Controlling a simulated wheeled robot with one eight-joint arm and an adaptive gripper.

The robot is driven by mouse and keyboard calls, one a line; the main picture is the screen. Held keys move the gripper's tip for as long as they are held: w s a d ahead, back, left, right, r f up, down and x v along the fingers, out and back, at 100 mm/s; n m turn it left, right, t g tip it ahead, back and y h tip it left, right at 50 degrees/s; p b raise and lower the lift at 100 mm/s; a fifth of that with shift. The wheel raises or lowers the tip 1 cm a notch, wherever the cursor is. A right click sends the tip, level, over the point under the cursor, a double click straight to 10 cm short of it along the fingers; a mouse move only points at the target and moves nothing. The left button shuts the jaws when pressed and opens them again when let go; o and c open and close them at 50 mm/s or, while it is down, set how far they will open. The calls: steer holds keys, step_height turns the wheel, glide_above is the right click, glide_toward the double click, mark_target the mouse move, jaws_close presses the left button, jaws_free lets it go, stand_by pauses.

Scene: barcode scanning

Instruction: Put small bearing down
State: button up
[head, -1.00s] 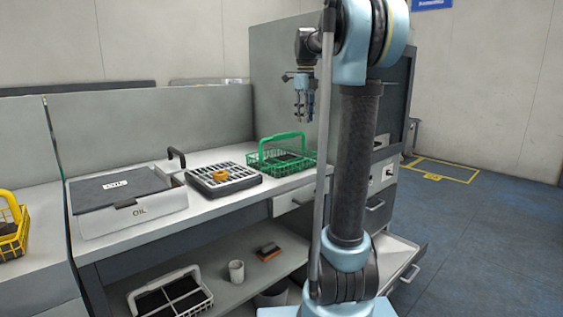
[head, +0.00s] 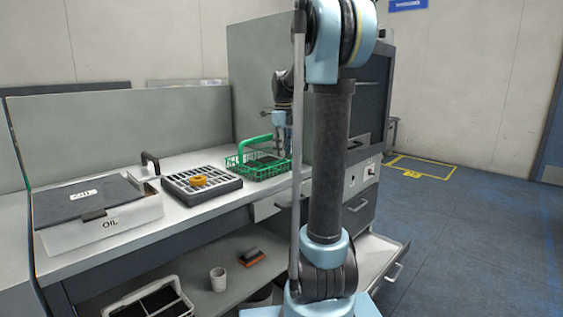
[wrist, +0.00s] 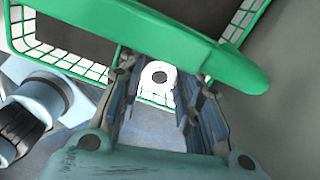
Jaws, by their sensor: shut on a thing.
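The small bearing, a pale ring with a dark hole, shows in the wrist view (wrist: 159,76) between the fingertips of my gripper (wrist: 158,90). My gripper is shut on it. In the head view my gripper (head: 284,150) is low at the right side of the green wire basket (head: 258,172), partly behind the basket's rim. The bearing cannot be made out in the head view. In the wrist view the basket's green handle (wrist: 190,38) crosses close above the fingers. I cannot tell whether the bearing touches the basket floor.
A dark slotted tray (head: 225,188) with an orange ring (head: 199,181) stands left of the basket. A white oil box (head: 125,222) with a dark lid is further left. A grey panel (head: 262,90) rises behind. A white cup (head: 218,280) stands on the lower shelf.

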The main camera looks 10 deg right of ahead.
steer(key=shift+f, duration=2.35)
steer(key=shift+f, duration=0.1)
steer(key=o, duration=1.1)
steer(key=shift+s+r, duration=0.1)
steer(key=shift+r, duration=0.1)
